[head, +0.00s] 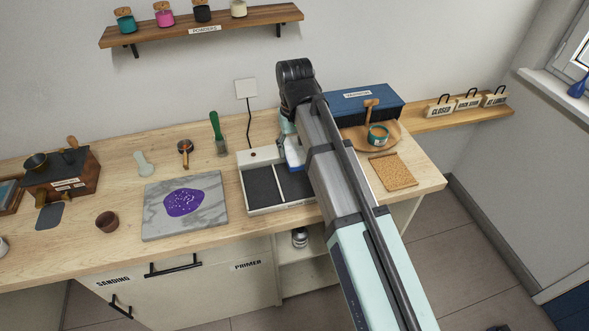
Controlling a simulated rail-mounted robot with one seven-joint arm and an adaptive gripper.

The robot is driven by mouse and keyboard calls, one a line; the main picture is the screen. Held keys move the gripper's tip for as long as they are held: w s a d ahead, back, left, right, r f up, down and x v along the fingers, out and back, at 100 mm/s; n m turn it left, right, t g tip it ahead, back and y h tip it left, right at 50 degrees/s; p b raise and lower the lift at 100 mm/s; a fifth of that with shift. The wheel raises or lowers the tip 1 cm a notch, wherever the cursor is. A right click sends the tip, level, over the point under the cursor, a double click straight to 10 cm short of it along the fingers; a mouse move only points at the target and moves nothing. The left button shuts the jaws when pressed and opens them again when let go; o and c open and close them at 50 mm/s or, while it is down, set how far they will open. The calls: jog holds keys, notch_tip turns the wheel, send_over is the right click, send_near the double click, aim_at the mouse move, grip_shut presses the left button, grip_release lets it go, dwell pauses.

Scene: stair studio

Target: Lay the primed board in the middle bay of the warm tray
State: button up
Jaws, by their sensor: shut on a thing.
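The warm tray (268,211) is a pale, low-walled tray on the worktop, right of the marble slab. Its left bay (262,188) and the middle bay (294,186) show dark, empty floors. My arm hides the tray's right part. My gripper (287,139) points down at the tray's back edge, mostly hidden by my arm. It is shut on a small white piece with a blue edge (294,160), seemingly the primed board, above the back of the middle bay. Contact between the board and tray cannot be made out.
A marble slab (158,222) with purple paint lies left of the tray. A green-handled brush (215,128) stands behind. Right of my arm are a round wooden plate (354,139) with a teal tin (378,135), a cork mat (393,171) and a blue box (375,98).

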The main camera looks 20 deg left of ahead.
aim_at(295, 180)
jog(key=shift+f+p, duration=1.05)
jog(key=shift+f, duration=4)
jog(key=shift+f, duration=0.1)
jog(key=o, duration=1.2)
notch_tip(295, 180, up, 12)
jog(key=b, duration=0.3)
jog(key=shift+b, duration=0.3)
